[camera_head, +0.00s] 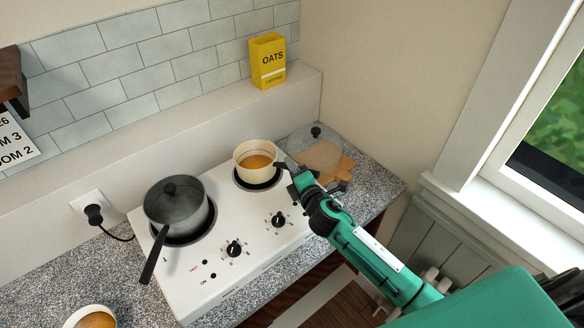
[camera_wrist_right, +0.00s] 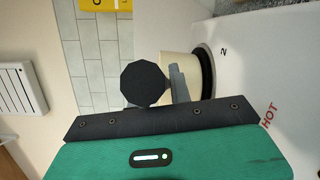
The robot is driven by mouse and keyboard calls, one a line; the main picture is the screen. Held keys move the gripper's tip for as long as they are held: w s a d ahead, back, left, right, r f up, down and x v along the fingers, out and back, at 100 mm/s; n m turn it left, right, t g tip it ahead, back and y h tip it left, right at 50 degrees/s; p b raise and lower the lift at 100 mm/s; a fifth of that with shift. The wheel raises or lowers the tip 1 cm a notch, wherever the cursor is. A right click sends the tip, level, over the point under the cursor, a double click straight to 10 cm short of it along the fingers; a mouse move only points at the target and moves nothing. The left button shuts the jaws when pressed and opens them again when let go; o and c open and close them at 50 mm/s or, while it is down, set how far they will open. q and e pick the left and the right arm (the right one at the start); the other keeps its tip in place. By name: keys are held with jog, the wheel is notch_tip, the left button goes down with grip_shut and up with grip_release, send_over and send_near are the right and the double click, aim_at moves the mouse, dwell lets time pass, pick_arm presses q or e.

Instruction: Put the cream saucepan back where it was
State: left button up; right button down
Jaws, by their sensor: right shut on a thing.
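The cream saucepan (camera_head: 255,163) holds an orange-brown liquid and is at the back right burner of the white hob in the head view. It looks upright; I cannot tell whether its base touches the plate. My right gripper (camera_head: 289,168) reaches in from the right and is shut on its dark handle. In the right wrist view, the handle's dark round end (camera_wrist_right: 144,83) hides part of the cream pan wall (camera_wrist_right: 180,68), and the black burner ring (camera_wrist_right: 205,68) shows beside it. My left gripper is not in view.
A grey lidded saucepan (camera_head: 176,207) sits on the left burner of the hob (camera_head: 205,275). A glass lid (camera_head: 316,150) rests on a wooden board (camera_head: 338,168) to the right. A yellow oats box (camera_head: 267,62) stands on the ledge. A bowl (camera_head: 90,318) is at the lower left.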

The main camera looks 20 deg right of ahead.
jog(key=shift+f, duration=0.15)
jog(key=c, duration=1.3)
grip_release()
jog(key=shift+r, duration=0.25)
jog(key=s+b, duration=0.1)
jog(key=s, duration=0.2)
jog(key=s+d+b, duration=0.1)
jog(key=s, duration=0.3)
jog(key=s+b, duration=0.1)
jog(key=s, duration=0.3)
jog(key=shift+d, duration=0.25)
jog(key=shift+s+r+b, duration=0.15)
jog(key=shift+s+b, duration=0.15)
jog(key=shift+s, duration=0.2)
jog(key=shift+d, duration=0.1)
